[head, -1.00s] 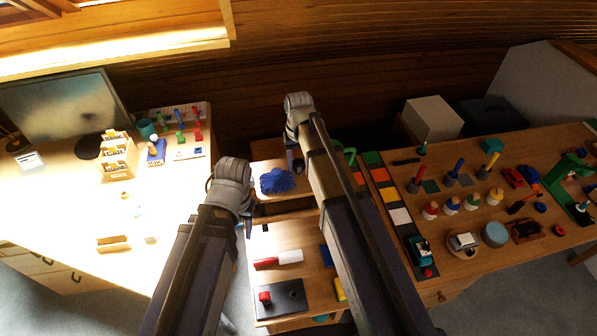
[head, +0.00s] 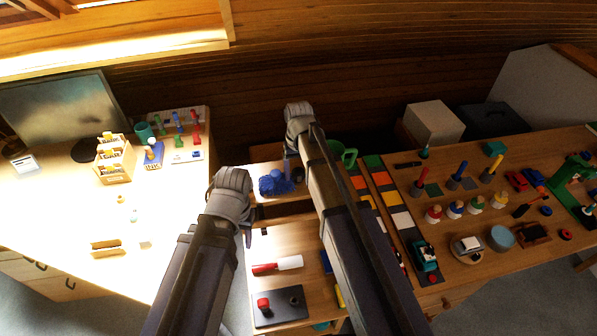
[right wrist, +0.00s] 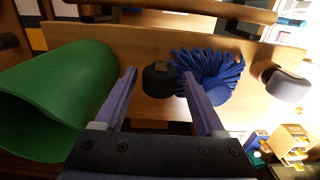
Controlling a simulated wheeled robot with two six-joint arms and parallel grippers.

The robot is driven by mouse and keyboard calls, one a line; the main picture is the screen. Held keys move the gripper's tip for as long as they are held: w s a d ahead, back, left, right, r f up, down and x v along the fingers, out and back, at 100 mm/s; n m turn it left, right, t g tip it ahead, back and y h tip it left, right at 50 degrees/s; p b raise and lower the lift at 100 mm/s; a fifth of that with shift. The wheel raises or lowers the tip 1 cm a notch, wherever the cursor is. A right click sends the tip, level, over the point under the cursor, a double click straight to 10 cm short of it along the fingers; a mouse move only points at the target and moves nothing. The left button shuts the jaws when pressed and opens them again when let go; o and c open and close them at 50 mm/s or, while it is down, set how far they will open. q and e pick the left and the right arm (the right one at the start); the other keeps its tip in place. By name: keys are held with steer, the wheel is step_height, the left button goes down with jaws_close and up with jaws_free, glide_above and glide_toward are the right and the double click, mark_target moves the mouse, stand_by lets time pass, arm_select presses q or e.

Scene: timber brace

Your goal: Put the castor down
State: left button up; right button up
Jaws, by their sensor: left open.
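In the right wrist view, a small black round piece with a brownish block on top, which looks like the castor (right wrist: 160,82), sits between the two fingers of my right gripper (right wrist: 158,76). A narrow gap shows on each side of it, so the fingers look open and apart from it. Whether it rests on the wooden surface is hard to tell. In the head view my right gripper (head: 290,168) points down beside the blue shaggy thing, and the castor cannot be made out there. My left gripper (head: 247,236) is open and low over the middle unit; its fingertips are small.
A blue shaggy thing (right wrist: 208,72) is close to the right finger, and a green cup (right wrist: 60,95) is at the left. A white-and-red cylinder (head: 277,265) and a dark plate (head: 280,308) lie on the lower wooden top. The right bench (head: 470,285) is crowded.

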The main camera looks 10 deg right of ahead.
mark_target(298, 170)
steer(key=shift+o, duration=0.4)
steer(key=shift+r, duration=0.15)
step_height(298, 170, up, 12)
steer(key=r+p, duration=0.1)
steer(key=p, duration=1.2)
steer(key=s+a+n+h, duration=0.15)
steer(key=s+a, duration=0.25)
steer(key=s, duration=0.6)
steer(key=s+a+n, duration=0.2)
steer(key=s+a, duration=0.2)
steer(key=s, duration=0.6)
step_height(298, 170, down, 19)
steer(key=b, duration=1.9)
steer(key=shift+f, duration=0.2)
steer(key=shift+w, duration=0.1)
